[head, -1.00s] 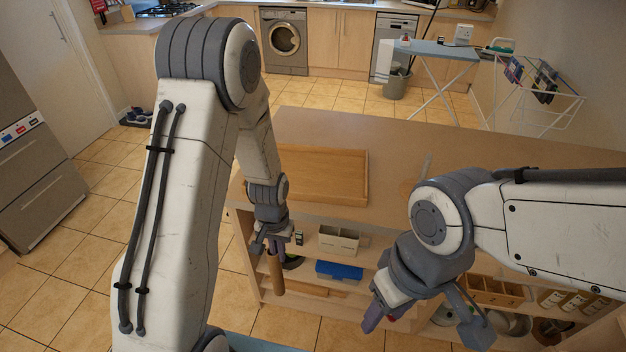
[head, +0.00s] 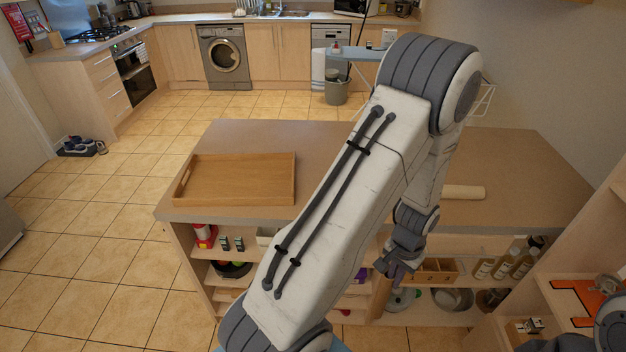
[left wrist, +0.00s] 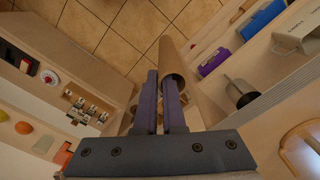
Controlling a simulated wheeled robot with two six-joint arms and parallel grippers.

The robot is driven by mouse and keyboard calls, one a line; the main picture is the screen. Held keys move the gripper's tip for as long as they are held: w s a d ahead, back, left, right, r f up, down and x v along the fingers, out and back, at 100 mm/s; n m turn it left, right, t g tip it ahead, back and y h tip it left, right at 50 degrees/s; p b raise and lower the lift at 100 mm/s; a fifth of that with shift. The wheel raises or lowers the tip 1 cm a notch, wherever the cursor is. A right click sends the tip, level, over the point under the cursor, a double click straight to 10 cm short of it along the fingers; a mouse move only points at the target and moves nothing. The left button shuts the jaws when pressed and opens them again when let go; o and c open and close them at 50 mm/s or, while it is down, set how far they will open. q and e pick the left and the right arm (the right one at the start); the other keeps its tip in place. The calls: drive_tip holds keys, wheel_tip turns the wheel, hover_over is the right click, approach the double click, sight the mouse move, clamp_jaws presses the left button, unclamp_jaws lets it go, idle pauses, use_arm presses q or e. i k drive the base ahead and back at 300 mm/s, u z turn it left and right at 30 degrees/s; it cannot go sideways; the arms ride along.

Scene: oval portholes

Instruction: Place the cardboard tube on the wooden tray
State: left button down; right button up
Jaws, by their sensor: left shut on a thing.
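The wooden tray (head: 236,180), a shallow light-brown rectangle with low rims, lies empty on the left part of the island counter. My left gripper (head: 396,270) is in front of the counter, below its top and to the right of the tray. It is shut on the cardboard tube (head: 380,298), a brown cylinder that hangs downward and is partly hidden by my arm. In the left wrist view the tube (left wrist: 172,58) is between the purple fingers (left wrist: 161,80), its open end facing the camera. My right gripper is out of view.
The counter top (head: 310,138) is clear around the tray. A pale cylinder (head: 464,191) lies on its right part. Open shelves below hold bottles (head: 503,265), a wooden box (head: 437,268) and pots. Another shelf unit with an orange item (head: 582,302) stands at the right.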

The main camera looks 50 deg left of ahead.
sight(240, 180)
drive_tip(key=z, duration=1)
drive_tip(key=k, duration=1.2)
drive_tip(key=u, duration=1.9)
drive_tip(key=i, duration=0.4)
